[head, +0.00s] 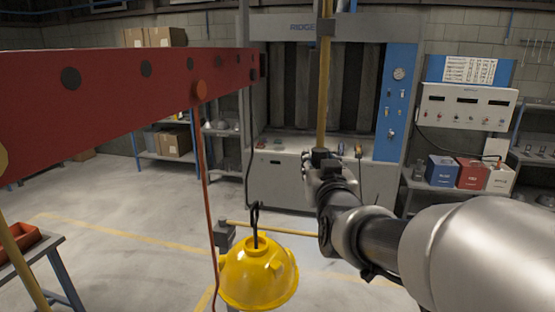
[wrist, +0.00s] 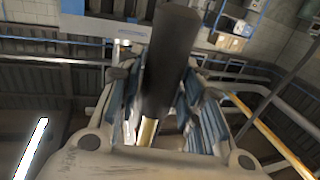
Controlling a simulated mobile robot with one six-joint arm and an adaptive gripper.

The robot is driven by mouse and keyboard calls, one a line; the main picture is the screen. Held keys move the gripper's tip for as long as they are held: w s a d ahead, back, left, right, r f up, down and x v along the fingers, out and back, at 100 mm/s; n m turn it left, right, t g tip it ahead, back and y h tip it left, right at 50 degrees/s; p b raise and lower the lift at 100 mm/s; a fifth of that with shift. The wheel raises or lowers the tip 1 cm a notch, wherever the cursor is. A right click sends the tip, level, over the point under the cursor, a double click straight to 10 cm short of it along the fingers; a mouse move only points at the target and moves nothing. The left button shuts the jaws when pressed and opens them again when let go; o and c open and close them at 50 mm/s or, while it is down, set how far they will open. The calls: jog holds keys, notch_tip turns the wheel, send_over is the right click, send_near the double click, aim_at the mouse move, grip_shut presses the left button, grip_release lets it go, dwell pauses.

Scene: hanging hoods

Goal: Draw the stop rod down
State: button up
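The stop rod (head: 323,90) is a long brass-coloured rod hanging nearly upright in the head view, in front of the cabinet. Its lower end meets my gripper (head: 320,160). In the wrist view a thick dark grip (wrist: 171,60) lies between the two fingers of my gripper (wrist: 163,95), with a piece of brass rod (wrist: 147,131) showing past it. The fingers flank the grip closely on both sides. I cannot tell whether both pads press on it.
A red beam (head: 110,85) crosses the upper left. A yellow domed hood (head: 258,275) hangs from a black hook left of my arm. Behind stand a hood cabinet (head: 275,180) with a blue gauge panel (head: 396,110) and coloured boxes at right. Open floor lies at left.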

jog(key=shift+o, duration=1.3)
jog(key=shift+r, duration=0.15)
jog(key=s, duration=1.2)
jog(key=shift+a, duration=0.35)
jog(key=s+f+g+b, duration=0.4)
jog(key=s+f+b, duration=0.2)
jog(key=f, duration=0.6)
jog(key=s+f+g+b, duration=0.4)
jog(key=s+f+b, duration=0.2)
jog(key=s+f, duration=0.3)
jog(key=s+f+g+y+b, duration=0.1)
jog(key=s+f+g+b, duration=0.4)
jog(key=f, duration=1.2)
jog(key=s+b, duration=0.2)
jog(key=s, duration=0.1)
jog(key=shift+s+d+n, duration=0.3)
jog(key=shift+s+d, duration=0.05)
jog(key=shift+d, duration=0.05)
